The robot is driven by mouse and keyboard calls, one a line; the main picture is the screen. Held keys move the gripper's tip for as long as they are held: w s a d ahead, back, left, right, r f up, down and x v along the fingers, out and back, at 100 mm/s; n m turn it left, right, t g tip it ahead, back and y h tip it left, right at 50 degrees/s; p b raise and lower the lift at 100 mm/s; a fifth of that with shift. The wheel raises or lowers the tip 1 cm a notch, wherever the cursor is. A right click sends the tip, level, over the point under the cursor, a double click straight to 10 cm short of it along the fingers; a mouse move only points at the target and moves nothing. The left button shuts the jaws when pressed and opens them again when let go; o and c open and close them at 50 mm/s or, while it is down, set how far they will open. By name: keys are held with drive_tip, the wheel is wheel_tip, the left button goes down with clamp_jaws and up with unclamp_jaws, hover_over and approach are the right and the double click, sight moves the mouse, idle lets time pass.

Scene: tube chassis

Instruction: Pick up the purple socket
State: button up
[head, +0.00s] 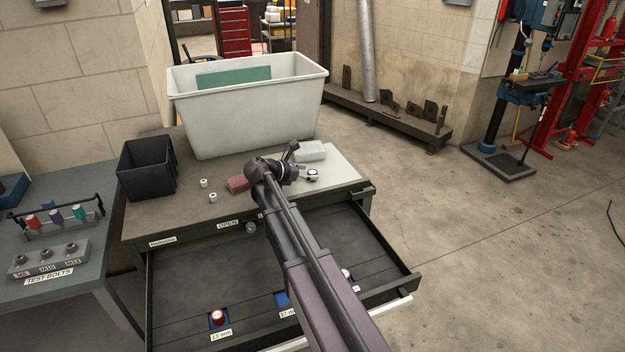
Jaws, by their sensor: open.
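A small white-topped socket with a dark purplish band (313,175) sits on the grey bench top (190,215), near its right edge; its exact shade is hard to tell. My gripper (296,162) is over the bench, just left of this socket. Its fingers are small and partly hidden by my wrist, and it appears open and empty. A gap to the socket cannot be judged well. A purple-handled piece (56,216) also stands in a rack on the left table, between a red one (32,221) and a teal one (79,211).
A white tub (245,115) and a black bin (146,170) stand on the bench. A grey-white block (311,151), a reddish block (238,184) and white round pieces (204,183) lie around my arm. The open drawer (185,280) holds a red socket (217,316).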

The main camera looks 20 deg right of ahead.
drive_tip(key=shift+x, duration=0.9)
clamp_jaws()
